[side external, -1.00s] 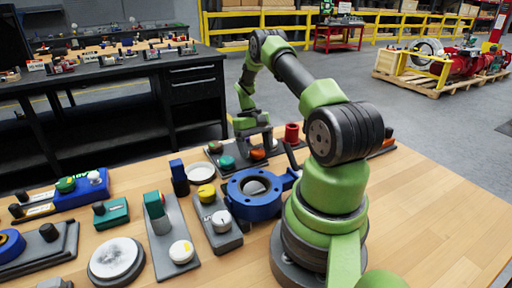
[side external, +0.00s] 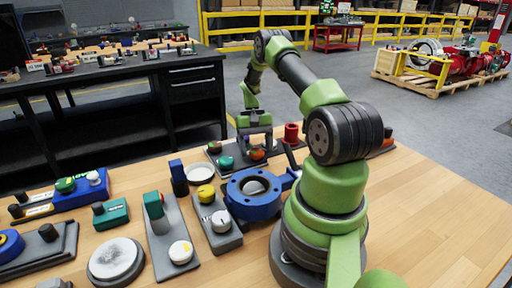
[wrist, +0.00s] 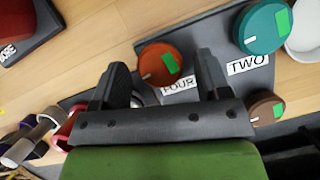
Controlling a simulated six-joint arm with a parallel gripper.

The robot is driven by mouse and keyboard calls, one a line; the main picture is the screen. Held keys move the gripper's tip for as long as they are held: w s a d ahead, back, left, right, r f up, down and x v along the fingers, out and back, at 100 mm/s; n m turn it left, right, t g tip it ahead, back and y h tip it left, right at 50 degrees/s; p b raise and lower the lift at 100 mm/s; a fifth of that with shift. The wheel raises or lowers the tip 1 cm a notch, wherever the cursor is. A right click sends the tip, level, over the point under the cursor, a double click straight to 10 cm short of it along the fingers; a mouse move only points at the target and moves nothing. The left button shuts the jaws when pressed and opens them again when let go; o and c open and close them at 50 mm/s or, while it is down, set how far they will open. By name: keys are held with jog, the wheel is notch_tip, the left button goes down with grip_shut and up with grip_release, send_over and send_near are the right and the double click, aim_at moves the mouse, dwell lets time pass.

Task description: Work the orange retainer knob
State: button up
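The orange retainer knob (wrist: 160,62) is round, with a green patch and a white line on top. It sits on a dark grey plate (wrist: 205,38) beside a label reading FOUR. It also shows in the side view (side external: 257,154), partly covered by my gripper. My gripper (wrist: 161,72) is open and empty, one finger to each side of the knob in the wrist view. In the side view my gripper (side external: 256,148) is down close over the knob; I cannot tell whether a finger touches it.
A teal knob (wrist: 263,27) by label TWO and a brown knob (wrist: 267,108) share the plate. A red part (wrist: 22,30) lies at the wrist view's upper left. A blue ring housing (side external: 254,209) stands nearer my base. Bare wood shows at the right (side external: 430,220).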

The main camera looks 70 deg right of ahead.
jog(key=v, duration=1)
dwell(0.5)
jog(key=w+a+r+n+t+h, duration=0.2)
jog(key=a+r, duration=0.7)
jog(key=w+a+r+n+t+h, duration=0.1)
jog(key=w+a+r+n+t, duration=0.15)
jog(key=a+r, duration=0.55)
jog(key=s+a+r+n+t, duration=0.1)
jog(key=s+a+t, duration=0.1)
jog(key=s+a, duration=0.4)
jog(key=s+a+r+n+t+y, duration=0.1)
jog(key=s+a+n+t, duration=0.1)
jog(key=s+a, duration=0.4)
jog(key=a+t, duration=0.1)
jog(key=a, duration=0.3)
jog(key=shift+s, duration=0.2)
